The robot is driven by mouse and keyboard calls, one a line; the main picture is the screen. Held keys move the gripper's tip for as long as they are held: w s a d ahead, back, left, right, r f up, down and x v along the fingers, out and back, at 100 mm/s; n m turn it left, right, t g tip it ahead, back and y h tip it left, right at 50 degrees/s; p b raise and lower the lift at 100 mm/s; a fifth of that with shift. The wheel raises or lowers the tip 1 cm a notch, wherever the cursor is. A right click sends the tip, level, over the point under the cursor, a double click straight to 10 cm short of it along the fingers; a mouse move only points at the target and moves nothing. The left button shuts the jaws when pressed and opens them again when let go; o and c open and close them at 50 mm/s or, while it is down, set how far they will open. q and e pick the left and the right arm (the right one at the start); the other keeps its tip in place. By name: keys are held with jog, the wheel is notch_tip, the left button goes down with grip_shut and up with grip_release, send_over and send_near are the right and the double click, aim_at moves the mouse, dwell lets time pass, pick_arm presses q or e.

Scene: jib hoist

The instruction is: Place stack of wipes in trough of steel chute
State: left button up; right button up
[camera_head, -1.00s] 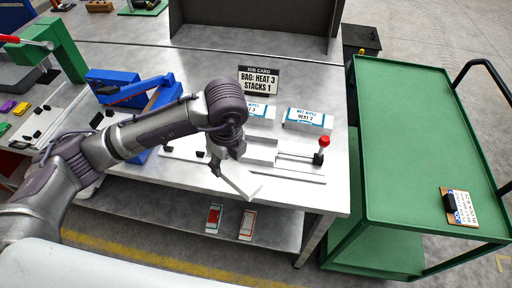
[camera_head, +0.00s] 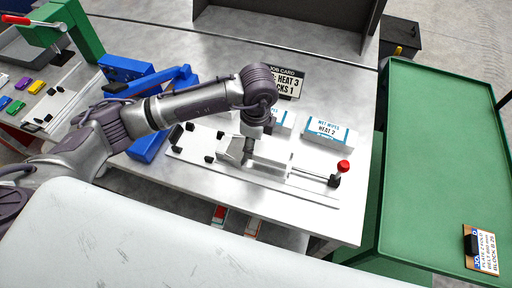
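The steel chute (camera_head: 268,162) lies on the bench, with its pale trough running to the right toward a rod with a red knob. My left gripper (camera_head: 248,147) points down over the chute's left end, at or just above the trough. Its fingers are small and partly hidden by the wrist, so I cannot tell whether they are open or shut on something. A grey-white flat piece (camera_head: 232,149) shows beside the fingers; I cannot tell whether it is chute or wipes. A white pack labelled wet wipes, heat 2 (camera_head: 327,131), stands behind the chute. My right gripper is out of view.
Another labelled pack (camera_head: 286,122) is partly hidden behind my wrist. A job card (camera_head: 288,84) stands behind it. A blue lever device (camera_head: 150,145) is left of the chute. A green cart (camera_head: 430,150) stands right of the bench. The front right bench top is clear.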

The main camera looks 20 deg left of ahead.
pick_arm(q)
jog(key=shift+f, duration=0.35)
jog(key=f, duration=0.2)
jog(key=f+p, duration=0.1)
jog(key=shift+w+f, duration=0.2)
jog(key=shift+f, duration=0.2)
jog(key=o, duration=0.7)
jog(key=shift+f, duration=0.2)
jog(key=o, duration=0.5)
jog(key=shift+r, duration=0.1)
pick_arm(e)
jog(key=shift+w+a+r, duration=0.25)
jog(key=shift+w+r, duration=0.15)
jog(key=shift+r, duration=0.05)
pick_arm(q)
jog(key=shift+r, duration=0.1)
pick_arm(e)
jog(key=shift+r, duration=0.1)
